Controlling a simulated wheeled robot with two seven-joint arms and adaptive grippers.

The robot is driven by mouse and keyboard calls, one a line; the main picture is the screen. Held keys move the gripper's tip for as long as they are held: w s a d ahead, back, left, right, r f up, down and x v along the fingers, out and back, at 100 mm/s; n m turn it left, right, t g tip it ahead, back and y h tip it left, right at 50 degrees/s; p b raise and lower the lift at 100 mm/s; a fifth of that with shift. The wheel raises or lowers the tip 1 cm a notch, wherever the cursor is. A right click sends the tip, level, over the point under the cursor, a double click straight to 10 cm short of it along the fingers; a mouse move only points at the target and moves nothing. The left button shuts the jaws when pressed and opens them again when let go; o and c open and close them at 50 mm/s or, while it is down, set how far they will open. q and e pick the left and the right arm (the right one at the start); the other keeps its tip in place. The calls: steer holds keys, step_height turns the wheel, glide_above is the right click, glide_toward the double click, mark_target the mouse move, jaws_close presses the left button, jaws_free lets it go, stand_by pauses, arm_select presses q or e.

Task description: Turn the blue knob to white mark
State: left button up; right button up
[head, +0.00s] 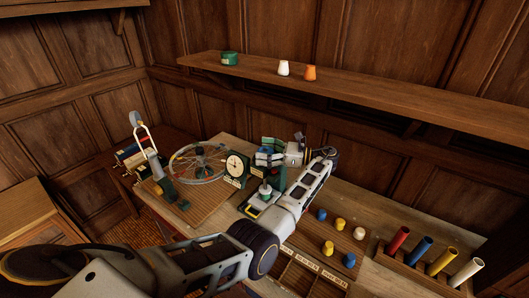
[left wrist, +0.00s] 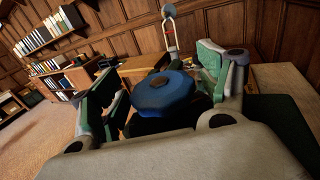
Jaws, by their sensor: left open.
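My left gripper (head: 269,154) reaches over the workbench in the head view, its fingers pointing left. In the left wrist view the open left gripper (left wrist: 160,80) has one green-padded finger on each side of the blue knob (left wrist: 163,92). The knob is many-sided with a dark patch on its top. It sits between the fingers; I cannot tell whether either pad touches it. In the head view the gripper crowds the knob and I cannot make it out clearly. I cannot make out the white mark in either view. My right gripper is not in view.
A dial gauge (head: 237,165) and a spoked wheel (head: 198,163) stand left of the gripper. Blue and yellow pegs (head: 327,247) and a rack of coloured tubes (head: 420,250) are at the right. A wall shelf (head: 370,90) runs behind.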

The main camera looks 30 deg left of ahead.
mark_target(265, 150)
arm_select(q)
steer(key=shift+r, duration=4.95)
steer(key=shift+f, duration=0.15)
